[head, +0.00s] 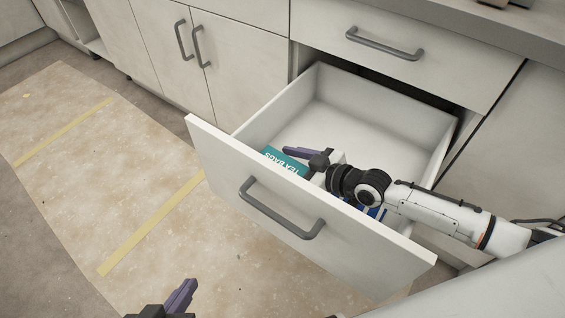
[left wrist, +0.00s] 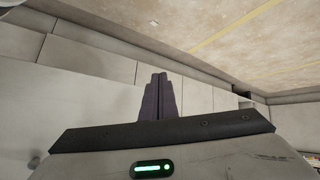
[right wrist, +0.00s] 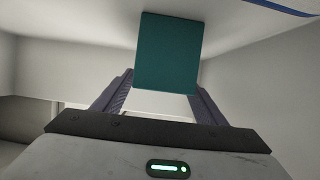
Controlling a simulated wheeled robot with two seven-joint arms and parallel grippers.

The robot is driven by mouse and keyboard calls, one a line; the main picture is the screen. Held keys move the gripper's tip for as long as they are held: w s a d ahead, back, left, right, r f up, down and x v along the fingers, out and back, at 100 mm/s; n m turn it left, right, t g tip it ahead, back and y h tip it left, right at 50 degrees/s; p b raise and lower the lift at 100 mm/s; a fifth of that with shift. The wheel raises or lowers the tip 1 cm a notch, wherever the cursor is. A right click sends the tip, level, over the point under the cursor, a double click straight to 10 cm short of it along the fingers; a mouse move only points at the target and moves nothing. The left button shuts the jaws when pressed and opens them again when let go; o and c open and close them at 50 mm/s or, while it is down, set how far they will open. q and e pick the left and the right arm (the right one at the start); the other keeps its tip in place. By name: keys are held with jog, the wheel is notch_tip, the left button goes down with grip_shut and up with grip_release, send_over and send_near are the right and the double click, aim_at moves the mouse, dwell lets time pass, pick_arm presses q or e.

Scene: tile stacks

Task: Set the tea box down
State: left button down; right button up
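The tea box (head: 287,161) is teal with white "TEA BAGS" lettering and is inside the open drawer, near its front panel. In the right wrist view the tea box (right wrist: 168,50) shows as a plain teal face with my right gripper's fingers against its two sides. My right gripper (right wrist: 163,84) is shut on it. In the head view my wrist hides part of the box. I cannot tell whether it touches the drawer floor. My left gripper (left wrist: 160,95) is shut and empty, fingers together. It shows at the bottom of the head view (head: 180,298), outside the drawer.
The open drawer (head: 208,140) has high walls and a front panel with a grey handle. A blue thing (head: 375,212) lies inside, partly hidden by my right arm. The drawer's back floor is clear. Closed cabinets stand behind; a countertop (head: 470,30) is above.

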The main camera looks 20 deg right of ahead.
aim_at(304, 169)
jog(key=shift+r, duration=0.2)
jog(key=p+v, duration=0.2)
jog(key=v, duration=0.4)
jog(key=shift+s+d+r, duration=0.1)
jog(key=shift+s+d, duration=0.05)
pick_arm(q)
jog(key=shift+s+a+r+t+y+p, duration=0.3)
jog(key=shift+s+a+r, duration=0.2)
jog(key=shift+a+r, duration=0.25)
pick_arm(e)
jog(key=shift+s+d+r, duration=0.15)
jog(key=shift+s+d, duration=0.15)
jog(key=shift+s, duration=0.1)
pick_arm(q)
jog(key=shift+d, duration=0.1)
